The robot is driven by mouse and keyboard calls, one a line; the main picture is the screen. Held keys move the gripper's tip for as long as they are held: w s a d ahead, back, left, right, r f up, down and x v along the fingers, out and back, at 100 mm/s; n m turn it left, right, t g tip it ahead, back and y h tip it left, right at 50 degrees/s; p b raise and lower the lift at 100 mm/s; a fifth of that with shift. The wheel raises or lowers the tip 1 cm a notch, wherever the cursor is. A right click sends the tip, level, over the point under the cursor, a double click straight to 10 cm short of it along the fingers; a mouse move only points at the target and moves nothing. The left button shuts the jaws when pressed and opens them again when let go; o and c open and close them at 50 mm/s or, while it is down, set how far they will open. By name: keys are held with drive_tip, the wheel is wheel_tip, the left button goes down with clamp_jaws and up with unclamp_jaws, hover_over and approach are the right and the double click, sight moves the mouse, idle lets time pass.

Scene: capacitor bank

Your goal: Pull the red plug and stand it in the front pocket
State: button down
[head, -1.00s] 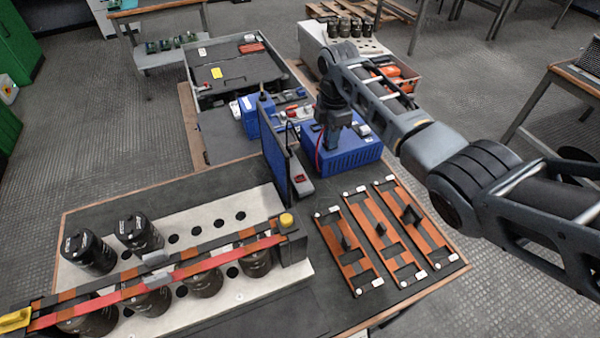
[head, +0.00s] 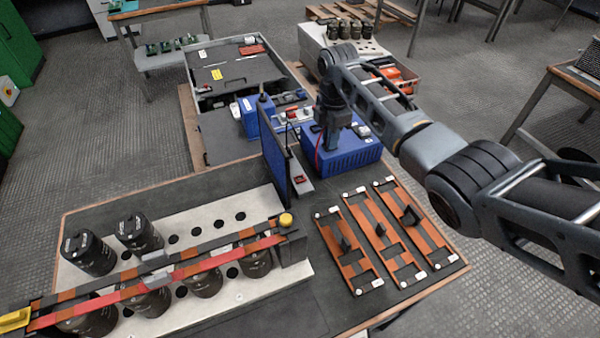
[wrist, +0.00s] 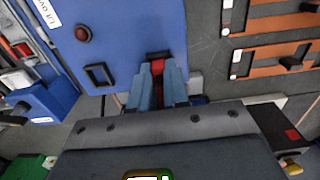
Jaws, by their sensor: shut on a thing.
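The red plug (wrist: 156,66) shows between the two blue-grey fingers of my gripper (wrist: 157,78) in the wrist view. The fingers are shut on it, at the edge of the blue box (wrist: 120,30). The plug's lower end is hidden, so I cannot tell whether it is still seated. A black-rimmed rectangular opening (wrist: 98,76) lies to the left of the fingers; I cannot tell whether it is the front pocket. In the head view, my gripper (head: 325,145) points down at the blue box (head: 352,158), and the plug is hidden there.
An upright blue panel (head: 273,150) stands close left of the gripper. Copper-coloured bar assemblies (head: 345,245) lie in front on the dark bench. A white rack with black capacitors (head: 140,235) is at the left front. A dark tray (head: 240,75) sits behind.

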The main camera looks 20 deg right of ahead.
drive_tip(key=shift+s+f, duration=0.3)
drive_tip(key=shift+f, duration=0.5)
drive_tip(key=c, duration=1)
unclamp_jaws()
drive_tip(key=shift+f, duration=0.1)
drive_tip(key=shift+c, duration=0.2)
drive_tip(key=r, duration=0.6)
drive_tip(key=w+r, duration=0.1)
drive_tip(key=r, duration=0.2)
drive_tip(key=shift+r, duration=0.3)
